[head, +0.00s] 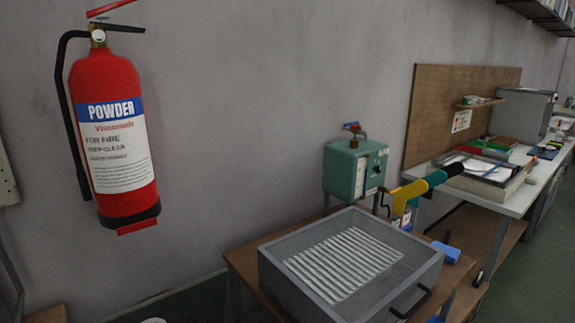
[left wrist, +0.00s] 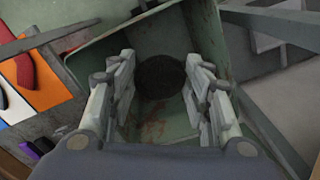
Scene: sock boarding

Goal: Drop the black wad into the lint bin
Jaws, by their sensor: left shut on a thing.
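The black wad (left wrist: 158,77) is a dark, roundish lump between the two fingers of my left gripper (left wrist: 158,88) in the left wrist view. The gripper is shut on it. Behind and around the wad I see the inside of a green, open-topped container with reddish-brown stains, which looks like the lint bin (left wrist: 100,52). The wad shows against its opening; how high it is above the bin floor I cannot tell. Neither gripper shows in the head view, and my right gripper is in no view.
Left of the bin, an orange, white and blue board (left wrist: 38,85) bears red, black and purple shapes. The head view shows a fire extinguisher (head: 112,130), a grey box with a ribbed floor (head: 418,280), a teal machine (head: 343,172) and a cluttered bench (head: 520,205).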

